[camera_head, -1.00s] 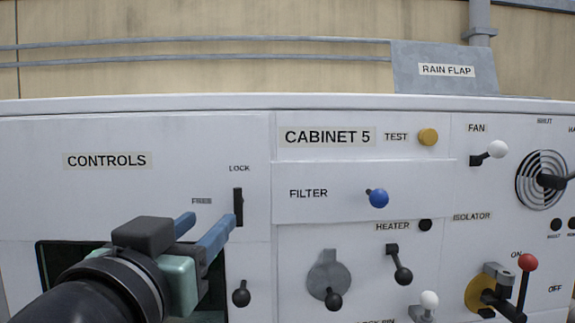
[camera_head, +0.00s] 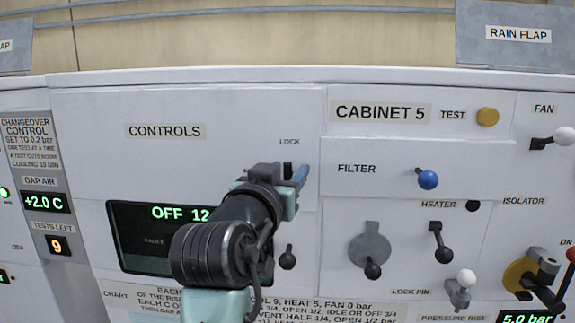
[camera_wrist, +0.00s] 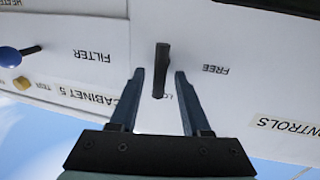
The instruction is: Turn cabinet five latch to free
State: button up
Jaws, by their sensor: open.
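The cabinet five latch is a black bar handle (camera_wrist: 161,70) on the white panel. It stands upright in line with the LOCK label, which is partly hidden in the wrist view. The FREE label (camera_wrist: 220,69) is beside it and reads upside down there. My gripper (camera_wrist: 159,78) is open, with one blue-grey finger on each side of the handle. Contact cannot be told. In the head view the latch's top (camera_head: 288,168) shows beside my gripper (camera_head: 293,178). The arm hides the latch's lower part and the FREE label.
A black knob lever (camera_head: 287,257) is close below my gripper. The blue filter knob (camera_head: 428,180), heater lever (camera_head: 440,242) and a grey-plated lever (camera_head: 371,250) are to the right. A display (camera_head: 150,235) is at left, behind my arm. The panel above is clear.

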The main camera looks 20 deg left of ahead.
jog(key=shift+w+d, duration=0.1)
jog(key=shift+c, duration=0.3)
grip_shut()
jog(key=shift+m, duration=0.4)
jog(key=m, duration=0.1)
jog(key=m+b, duration=0.1)
jog(key=m, duration=0.1)
jog(key=m+g, duration=0.1)
jog(key=shift+d+f+b, duration=0.1)
jog(key=shift+d+b, duration=0.2)
jog(key=m+y, duration=0.1)
jog(key=m, duration=0.2)
jog(key=m+g+y+b, duration=0.1)
jog(key=m, duration=0.3)
jog(key=f+m+b, duration=0.1)
jog(key=m, duration=0.2)
jog(key=shift+w+d+f+m+g+y, duration=0.1)
jog(key=shift+w+d+m+g+y, duration=0.05)
jog(key=shift+d+m+g+y, duration=0.25)
jog(key=shift+b, duration=0.3)
